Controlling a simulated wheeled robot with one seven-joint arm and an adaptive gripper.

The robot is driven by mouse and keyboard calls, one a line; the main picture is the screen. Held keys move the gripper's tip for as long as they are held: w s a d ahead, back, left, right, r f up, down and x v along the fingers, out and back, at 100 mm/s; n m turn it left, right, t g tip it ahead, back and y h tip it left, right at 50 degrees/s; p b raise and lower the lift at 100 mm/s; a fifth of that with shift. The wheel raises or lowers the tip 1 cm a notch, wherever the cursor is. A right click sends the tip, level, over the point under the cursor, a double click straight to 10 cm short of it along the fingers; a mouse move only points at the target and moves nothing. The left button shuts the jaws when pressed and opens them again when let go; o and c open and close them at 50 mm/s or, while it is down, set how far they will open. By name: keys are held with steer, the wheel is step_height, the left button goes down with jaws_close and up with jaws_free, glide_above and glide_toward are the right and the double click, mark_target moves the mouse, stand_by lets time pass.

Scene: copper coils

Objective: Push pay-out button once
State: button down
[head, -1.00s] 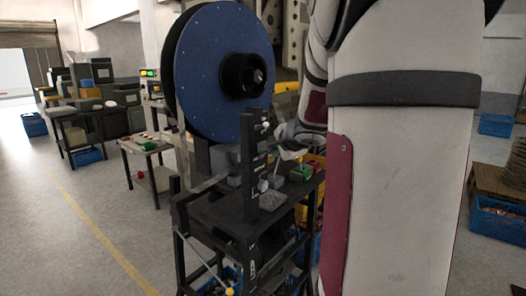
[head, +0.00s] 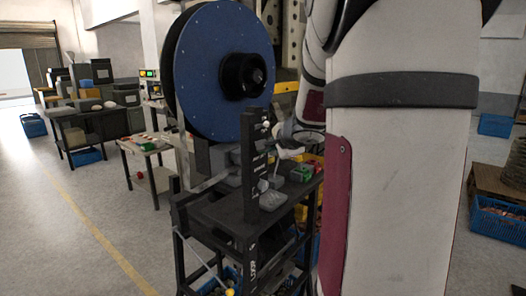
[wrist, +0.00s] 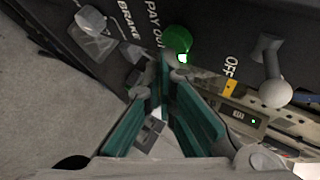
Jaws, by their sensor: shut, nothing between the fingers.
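The pay-out button (wrist: 177,38) is a round green button in the wrist view, with a bright lit spot at its lower edge. It sits on a black panel (wrist: 205,20) beside the white words PAY OUT. My gripper (wrist: 168,64) has teal-padded fingers that come together at the tips. The tips are empty and lie right by the button's lower edge; I cannot tell whether they touch it.
In the wrist view, a clear knob (wrist: 92,20) sits near BRAKE and a grey ball-ended lever (wrist: 272,75) near OFF. A large blue reel (head: 215,60) rises behind the cart (head: 215,212). Open floor lies left.

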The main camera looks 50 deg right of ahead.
steer(key=shift+w, duration=0.55)
stand_by(0.6)
steer(key=shift+s, duration=0.2)
steer(key=shift+s+b, duration=0.3)
steer(key=shift+s, duration=0.45)
steer(key=s, duration=0.5)
steer(key=shift+d, duration=0.2)
stand_by(0.9)
